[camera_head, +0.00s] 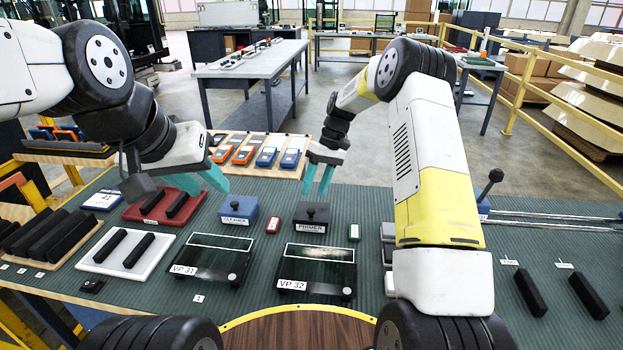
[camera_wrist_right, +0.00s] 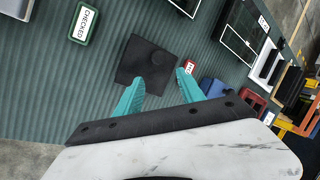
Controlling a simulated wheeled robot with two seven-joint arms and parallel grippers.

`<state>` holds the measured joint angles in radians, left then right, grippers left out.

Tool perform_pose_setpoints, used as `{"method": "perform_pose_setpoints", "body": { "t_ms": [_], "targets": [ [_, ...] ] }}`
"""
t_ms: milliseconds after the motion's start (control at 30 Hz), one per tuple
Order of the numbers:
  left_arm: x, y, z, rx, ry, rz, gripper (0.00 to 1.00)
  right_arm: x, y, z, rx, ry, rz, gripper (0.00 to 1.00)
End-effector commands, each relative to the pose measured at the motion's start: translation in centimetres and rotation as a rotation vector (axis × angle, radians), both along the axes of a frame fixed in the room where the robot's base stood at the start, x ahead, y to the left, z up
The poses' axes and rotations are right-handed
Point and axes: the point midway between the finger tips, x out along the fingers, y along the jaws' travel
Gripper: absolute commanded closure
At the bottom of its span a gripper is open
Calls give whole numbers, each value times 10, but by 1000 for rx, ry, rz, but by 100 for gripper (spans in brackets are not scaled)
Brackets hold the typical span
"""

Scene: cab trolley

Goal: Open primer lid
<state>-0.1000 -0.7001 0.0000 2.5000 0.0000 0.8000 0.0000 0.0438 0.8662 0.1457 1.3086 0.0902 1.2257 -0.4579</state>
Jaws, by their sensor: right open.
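The primer box (camera_head: 311,226) stands on the green ribbed mat with its label facing front. Its dark lid (camera_head: 318,209) with a round knob is on top, and the lid also shows as a dark square in the right wrist view (camera_wrist_right: 140,72). My right gripper (camera_head: 319,194) is open and empty above the lid. In the wrist view its two teal fingertips (camera_wrist_right: 160,76) are apart near the lid's edge, with the knob (camera_wrist_right: 158,58) just beyond them. My left gripper (camera_head: 214,191) is open and empty, up and left of the blue cleaner box (camera_head: 238,211).
Glass plates VP 31 (camera_head: 210,262) and VP 32 (camera_head: 317,272) lie in front of the boxes. A small red box (camera_head: 273,224) and a green checker box (camera_head: 354,232) flank the primer box. A red tray (camera_head: 152,206) with dark blocks lies below my left gripper.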

Motion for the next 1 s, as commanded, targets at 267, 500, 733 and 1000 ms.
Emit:
{"method": "perform_pose_setpoints", "body": {
  "t_ms": [267, 500, 733, 1000],
  "targets": [
    [0, 0, 0, 0, 0, 0, 64, 13, -15, 42, 1, -4, -2, 54],
    [0, 0, 0, 0, 0, 0, 64, 19, -24, 64, 0, -2, -1, 54],
    [0, 0, 0, 0, 0, 0, 64, 19, -24, 66, 0, 0, -1, 54],
    [0, 0, 0, 0, 0, 0, 64, 11, -26, 90, -20, -32, -18, 54]
  ]
}}
